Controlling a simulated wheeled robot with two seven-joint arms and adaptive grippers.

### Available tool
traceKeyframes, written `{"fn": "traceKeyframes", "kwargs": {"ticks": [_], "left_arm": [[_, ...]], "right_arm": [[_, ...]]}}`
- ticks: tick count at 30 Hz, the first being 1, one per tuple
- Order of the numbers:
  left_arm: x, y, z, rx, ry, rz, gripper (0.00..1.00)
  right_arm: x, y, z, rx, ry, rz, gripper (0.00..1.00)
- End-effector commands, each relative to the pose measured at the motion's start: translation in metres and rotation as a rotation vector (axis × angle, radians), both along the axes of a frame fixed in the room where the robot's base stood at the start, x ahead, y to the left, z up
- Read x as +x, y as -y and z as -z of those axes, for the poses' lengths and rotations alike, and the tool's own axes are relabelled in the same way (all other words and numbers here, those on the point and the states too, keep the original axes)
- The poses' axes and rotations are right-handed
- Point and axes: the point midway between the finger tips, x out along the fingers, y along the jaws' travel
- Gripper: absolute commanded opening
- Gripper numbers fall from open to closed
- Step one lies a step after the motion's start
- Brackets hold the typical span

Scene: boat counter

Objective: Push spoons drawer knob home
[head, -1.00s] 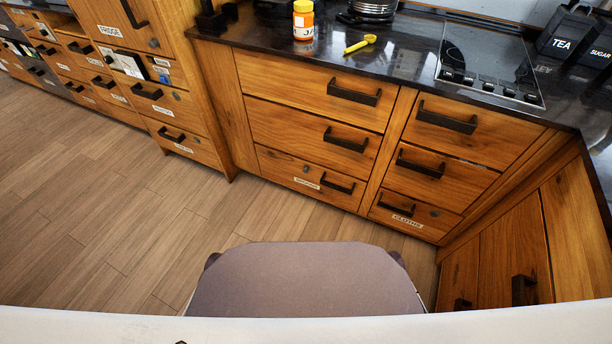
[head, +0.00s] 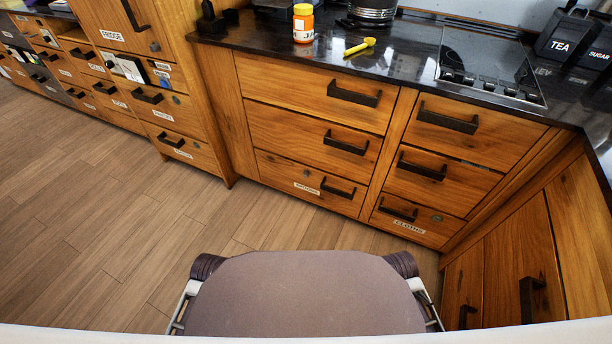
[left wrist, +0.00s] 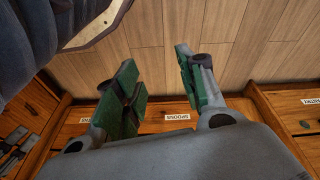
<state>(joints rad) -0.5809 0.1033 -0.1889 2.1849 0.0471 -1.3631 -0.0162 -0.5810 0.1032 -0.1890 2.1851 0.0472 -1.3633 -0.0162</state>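The spoons drawer (head: 272,163) is the bottom wooden drawer of the left stack in the head view, with a small white label, a dark bar handle and a small round knob (head: 307,173). Its front looks about level with the drawers above. In the left wrist view the label reads SPOONS (left wrist: 177,117), seen between and beyond the fingers. My left gripper (left wrist: 160,88) is open, with green-padded fingers apart and nothing between them. I cannot make out the knob there; the gripper may hide it. Neither gripper shows in the head view.
The cloths drawer (head: 410,215) is to the right. A dark counter (head: 420,60) above holds a pill bottle (head: 303,23), yellow spoon (head: 360,46) and hob (head: 490,65). Fridge-side cabinets (head: 125,30) stand left. The wooden floor (head: 120,220) is open at left.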

Motion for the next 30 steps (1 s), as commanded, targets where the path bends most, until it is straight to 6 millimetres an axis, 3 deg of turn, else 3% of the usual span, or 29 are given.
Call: {"fn": "traceKeyframes", "kwargs": {"ticks": [1,9,30], "left_arm": [[0.0000,0.0000,0.0001,0.000,0.000,0.000,0.32],[0.0001,-0.0003,0.0001,0.000,0.000,0.000,0.00],[0.0002,-0.0004,0.0003,0.001,0.000,0.000,0.00]], "right_arm": [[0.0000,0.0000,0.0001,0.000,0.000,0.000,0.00],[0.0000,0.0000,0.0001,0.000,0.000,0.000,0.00],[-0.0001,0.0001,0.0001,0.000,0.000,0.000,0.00]]}}
